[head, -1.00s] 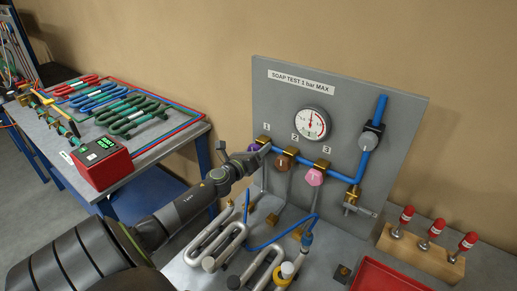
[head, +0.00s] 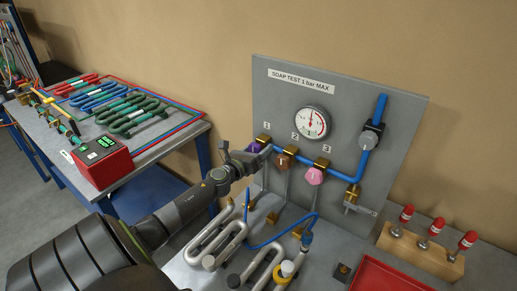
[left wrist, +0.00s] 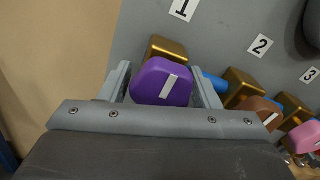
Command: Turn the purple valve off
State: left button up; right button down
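The purple valve (head: 253,147) is at the left end of the blue pipe on the grey panel, under label 1. My left gripper (head: 262,150) is at this valve, partly covering it. In the left wrist view, the purple knob (left wrist: 150,85) sits between my two fingers, one on each side, with its white mark roughly in line with the panel's upright. The fingers stand wide and close to the knob's sides; firm contact does not show. A brass body (left wrist: 165,48) shows behind the knob. My right gripper is not in view.
A brown valve (head: 283,162) and a pink valve (head: 314,177) stand close to the right. A pressure gauge (head: 311,122) is above them. Metal coils (head: 213,240) and a blue hose lie below. A red tray (head: 385,277) is at front right.

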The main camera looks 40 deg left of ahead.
pick_arm(q)
jog(key=shift+o, duration=0.9)
jog(key=shift+r, duration=0.1)
jog(key=shift+s, duration=0.4)
jog(key=s+d+b, duration=0.2)
jog(key=s+b, duration=0.4)
jog(key=s, duration=1)
jog(key=shift+s, duration=0.2)
